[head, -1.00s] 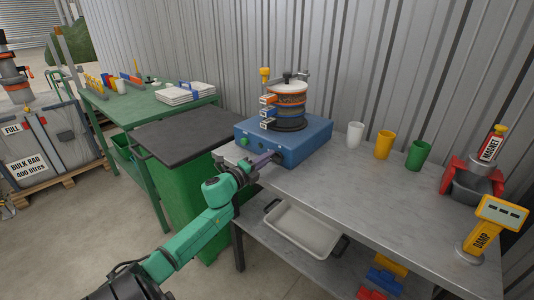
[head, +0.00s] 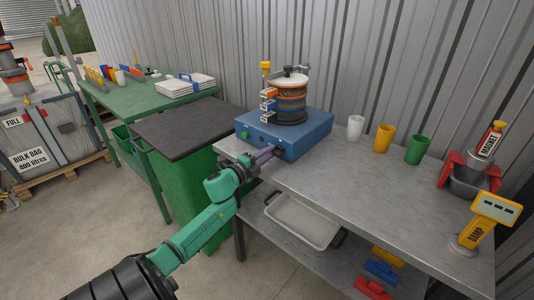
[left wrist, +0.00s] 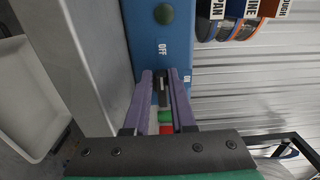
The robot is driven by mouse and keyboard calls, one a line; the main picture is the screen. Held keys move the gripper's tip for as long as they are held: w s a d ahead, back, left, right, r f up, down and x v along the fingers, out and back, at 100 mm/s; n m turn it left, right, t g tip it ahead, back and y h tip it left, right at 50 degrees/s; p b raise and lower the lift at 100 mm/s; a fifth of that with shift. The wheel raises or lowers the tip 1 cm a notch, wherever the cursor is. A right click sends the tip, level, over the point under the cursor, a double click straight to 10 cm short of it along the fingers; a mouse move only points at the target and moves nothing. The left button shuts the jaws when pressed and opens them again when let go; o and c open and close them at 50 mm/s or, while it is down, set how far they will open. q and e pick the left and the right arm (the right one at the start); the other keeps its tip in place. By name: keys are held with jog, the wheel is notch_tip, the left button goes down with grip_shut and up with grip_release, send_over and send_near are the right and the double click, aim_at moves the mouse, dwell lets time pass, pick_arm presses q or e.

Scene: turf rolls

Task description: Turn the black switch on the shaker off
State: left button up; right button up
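The shaker (head: 300,143) is a blue box on the grey bench with a sieve stack (head: 291,98) on top. Its black switch (left wrist: 163,88) shows in the left wrist view, below an OFF label (left wrist: 163,49) and left of an ON label (left wrist: 187,78). My left gripper (head: 273,154) is at the shaker's front face. In the left wrist view its purple fingers (left wrist: 161,74) stand apart, one on each side of the switch, with small gaps showing. I cannot tell if either finger touches it. My right gripper is out of view.
White, yellow and green cups (head: 383,138) stand on the bench right of the shaker. A green round button (left wrist: 163,14) is on the shaker's front. A white tray (head: 302,220) lies on the lower shelf. A dark-lidded green bin (head: 185,124) stands left of the bench.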

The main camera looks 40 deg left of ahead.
pick_arm(q)
jog(key=shift+o, duration=1.2)
jog(key=shift+d+f, duration=0.1)
jog(key=shift+d, duration=0.05)
jog(key=s, duration=1.4)
jog(key=shift+s, duration=0.25)
